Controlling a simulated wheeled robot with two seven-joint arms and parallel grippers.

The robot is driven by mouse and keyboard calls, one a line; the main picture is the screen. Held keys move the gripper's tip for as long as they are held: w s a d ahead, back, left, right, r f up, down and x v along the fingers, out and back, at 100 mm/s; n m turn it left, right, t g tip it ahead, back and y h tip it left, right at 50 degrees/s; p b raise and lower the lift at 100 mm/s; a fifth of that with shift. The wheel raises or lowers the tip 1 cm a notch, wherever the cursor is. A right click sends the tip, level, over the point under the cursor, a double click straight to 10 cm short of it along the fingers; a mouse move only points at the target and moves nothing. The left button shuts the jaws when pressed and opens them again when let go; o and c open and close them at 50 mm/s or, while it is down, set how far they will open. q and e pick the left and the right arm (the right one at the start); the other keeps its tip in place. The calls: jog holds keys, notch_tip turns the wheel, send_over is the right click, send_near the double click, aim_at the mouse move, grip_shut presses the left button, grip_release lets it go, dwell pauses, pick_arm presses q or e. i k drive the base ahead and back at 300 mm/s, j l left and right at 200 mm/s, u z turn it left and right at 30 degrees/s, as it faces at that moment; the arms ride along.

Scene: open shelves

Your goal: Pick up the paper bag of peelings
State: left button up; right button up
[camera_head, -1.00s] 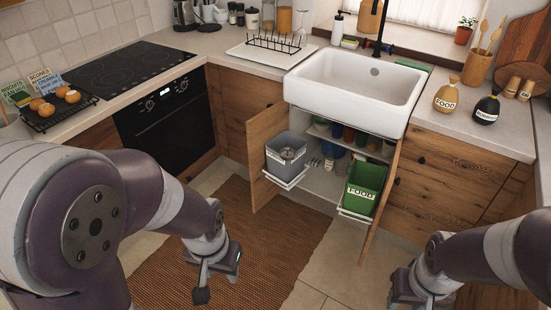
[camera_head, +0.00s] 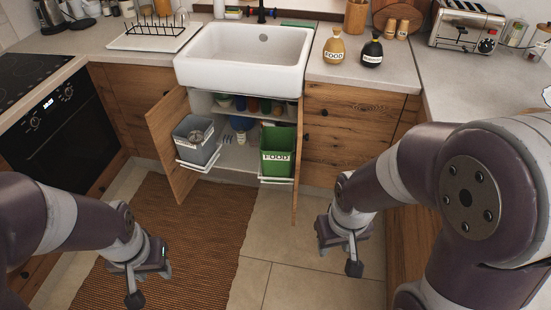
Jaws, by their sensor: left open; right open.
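A tan paper bag (camera_head: 335,48) with a tied neck and a FOOD label stands upright on the counter, right of the sink. A black bag (camera_head: 372,53) with a white label, too small to read surely, stands just to its right. My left gripper (camera_head: 150,284) is open and empty above the rug at lower left, far from the bags. My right gripper (camera_head: 338,257) is open and empty above the floor tiles, below and well short of the tan bag. What is inside the tan bag is hidden.
Under the white sink (camera_head: 246,58) the cupboard is open, its doors swung out. A grey bin (camera_head: 193,146) and a green FOOD bin (camera_head: 277,157) stand on pulled-out racks. A toaster (camera_head: 466,24) sits on the right counter. Bare counter lies before the bags.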

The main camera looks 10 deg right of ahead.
aim_at(334, 49)
jog(key=z, duration=0.75)
jog(key=i+j+z, duration=0.2)
jog(key=z, duration=0.25)
jog(key=i+j+z, duration=0.2)
jog(key=j+z, duration=0.15)
jog(key=z, duration=0.15)
jog(key=i+j+z, duration=0.15)
jog(key=j+z, duration=0.3)
jog(key=i+j+z, duration=0.1)
jog(key=j+z, duration=0.2)
jog(key=z, duration=0.2)
